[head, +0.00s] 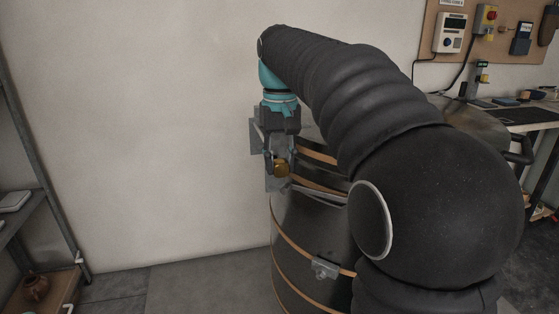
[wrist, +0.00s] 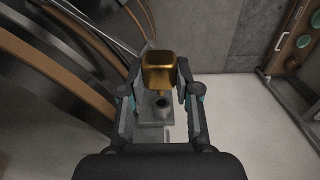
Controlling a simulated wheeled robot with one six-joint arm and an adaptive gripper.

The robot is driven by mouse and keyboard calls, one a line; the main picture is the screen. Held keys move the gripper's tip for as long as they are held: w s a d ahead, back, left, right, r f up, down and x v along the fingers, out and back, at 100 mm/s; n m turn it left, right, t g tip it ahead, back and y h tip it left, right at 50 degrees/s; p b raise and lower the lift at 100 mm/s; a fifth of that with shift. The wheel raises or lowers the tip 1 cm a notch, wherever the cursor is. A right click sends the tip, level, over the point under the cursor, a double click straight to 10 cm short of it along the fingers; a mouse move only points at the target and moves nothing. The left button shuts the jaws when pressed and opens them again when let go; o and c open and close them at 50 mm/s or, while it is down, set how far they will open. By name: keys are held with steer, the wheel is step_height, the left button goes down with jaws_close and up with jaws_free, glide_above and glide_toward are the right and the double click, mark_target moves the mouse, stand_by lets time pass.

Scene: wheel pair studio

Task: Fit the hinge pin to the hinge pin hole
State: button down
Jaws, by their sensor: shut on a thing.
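The hinge pin shows as a brass-coloured, block-shaped head (wrist: 160,72) between the fingers of my gripper (wrist: 160,85) in the wrist view. My gripper is shut on it. In the head view the brass head (head: 282,170) also sits between the fingertips of my gripper (head: 281,164), beside the dark banded drum. A grey upright sleeve with a dark round opening, the hinge pin hole (wrist: 161,104), stands just by the head in the wrist view. The pin's lower part is mostly hidden, and I cannot tell whether it touches the sleeve.
The dark drum (head: 312,228) with copper-coloured bands stands close to my gripper and carries a latch (head: 325,267). A workbench (head: 525,116) is at right. Floor left of the drum is clear.

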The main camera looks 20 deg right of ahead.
mark_target(276, 154)
steer(key=shift+w, duration=0.15)
steer(key=shift+w, duration=1.15)
steer(key=shift+w, duration=0.2)
steer(key=c, duration=0.7)
jaws_free()
steer(key=shift+c, duration=0.2)
step_height(276, 154, up, 8)
steer(key=shift+f, duration=0.25)
steer(key=shift+s, duration=0.15)
